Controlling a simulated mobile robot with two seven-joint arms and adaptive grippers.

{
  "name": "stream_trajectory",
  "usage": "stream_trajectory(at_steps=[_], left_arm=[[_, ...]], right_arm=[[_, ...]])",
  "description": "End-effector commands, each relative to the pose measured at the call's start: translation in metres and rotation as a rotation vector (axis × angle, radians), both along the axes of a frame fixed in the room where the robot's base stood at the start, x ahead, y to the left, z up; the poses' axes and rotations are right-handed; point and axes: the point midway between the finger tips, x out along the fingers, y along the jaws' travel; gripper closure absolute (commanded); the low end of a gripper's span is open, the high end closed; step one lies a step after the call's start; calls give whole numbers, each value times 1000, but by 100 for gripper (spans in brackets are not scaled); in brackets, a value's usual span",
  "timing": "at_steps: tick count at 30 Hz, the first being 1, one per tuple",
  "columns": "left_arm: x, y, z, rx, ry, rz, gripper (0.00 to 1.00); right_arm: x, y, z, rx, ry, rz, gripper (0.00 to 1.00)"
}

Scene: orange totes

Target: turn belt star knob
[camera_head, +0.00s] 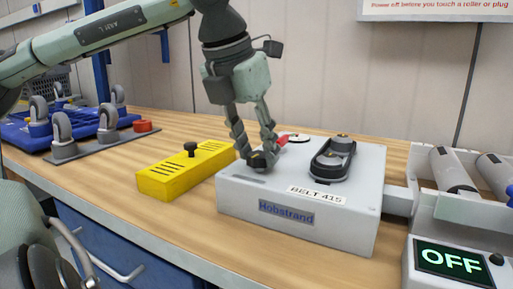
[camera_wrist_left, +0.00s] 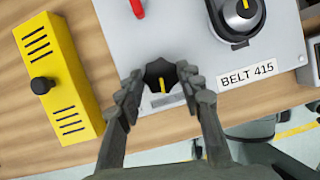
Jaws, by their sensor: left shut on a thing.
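The dark star knob (camera_head: 259,162) sits on the top face of the grey box (camera_head: 300,228) labelled BELT 415, near its left end. In the left wrist view the star knob (camera_wrist_left: 157,71) shows a yellow pointer mark, lying nearly upright in the picture. My left gripper (camera_head: 258,155) reaches down from above and is shut on the star knob. Its fingers (camera_wrist_left: 160,100) lie on either side of the knob in the wrist view. The fingers hide part of the knob in the head view.
A red part (camera_head: 293,138) and a dark oval fitting (camera_head: 333,158) stand on the box close to the gripper. A yellow slotted block (camera_head: 185,171) is to the left. Castors (camera_head: 62,135) stand farther left. A display (camera_head: 450,262) reads OFF beside rollers (camera_head: 452,170).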

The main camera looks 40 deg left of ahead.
Motion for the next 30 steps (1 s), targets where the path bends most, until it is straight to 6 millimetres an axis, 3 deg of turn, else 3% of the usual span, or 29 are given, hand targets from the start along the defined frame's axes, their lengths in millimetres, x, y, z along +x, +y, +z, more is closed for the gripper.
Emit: stream_trajectory(at_steps=[10, 17, 30], left_arm=[[1, 3, 1, -3, -5, -306, 92], [2, 4, 2, -3, -5, -524, 92], [3, 6, 4, -3, -3, -897, 92]], right_arm=[[-11, -2, 11, -8, 8, -5, 24], [-8, -2, 11, -5, 4, -3, 24], [8, 1, -38, 21, 27, 4, 24]])
